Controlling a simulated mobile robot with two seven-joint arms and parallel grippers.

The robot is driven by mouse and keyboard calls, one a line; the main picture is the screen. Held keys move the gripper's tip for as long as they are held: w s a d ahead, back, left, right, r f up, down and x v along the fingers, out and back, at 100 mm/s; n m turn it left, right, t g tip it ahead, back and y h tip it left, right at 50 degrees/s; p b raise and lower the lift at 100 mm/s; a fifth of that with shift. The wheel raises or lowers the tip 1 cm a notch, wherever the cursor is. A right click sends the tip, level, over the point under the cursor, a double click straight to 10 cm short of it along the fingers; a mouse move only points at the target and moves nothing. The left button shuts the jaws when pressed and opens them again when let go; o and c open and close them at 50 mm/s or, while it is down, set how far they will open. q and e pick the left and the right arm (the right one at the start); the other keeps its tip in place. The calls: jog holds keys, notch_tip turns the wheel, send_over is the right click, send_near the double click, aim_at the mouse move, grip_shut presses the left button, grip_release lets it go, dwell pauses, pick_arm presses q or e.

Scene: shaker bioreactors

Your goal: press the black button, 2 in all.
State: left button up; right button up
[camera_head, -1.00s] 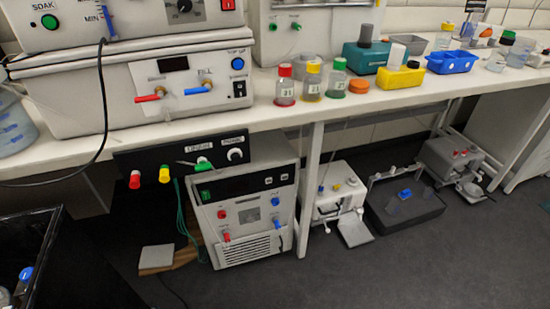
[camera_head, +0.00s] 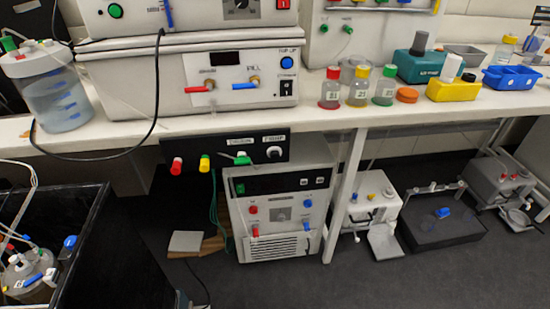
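A small black switch (camera_head: 286,88) is on the right of the front panel of the white bath unit (camera_head: 130,88) on the bench, below a round blue button (camera_head: 287,63). Its position, pressed or not, is too small to tell. A white floor unit (camera_head: 280,215) under the bench has a black display strip (camera_head: 262,184) with small light-edged keys at its right end. I cannot tell which of these is the task's black button. Neither of my grippers is in view.
A black open bin (camera_head: 92,235) with a vessel and tubes stands at the lower left. A clear jar (camera_head: 55,95) and a loose black cable are on the bench's left. Capped bottles (camera_head: 358,87) stand at the bench's front edge.

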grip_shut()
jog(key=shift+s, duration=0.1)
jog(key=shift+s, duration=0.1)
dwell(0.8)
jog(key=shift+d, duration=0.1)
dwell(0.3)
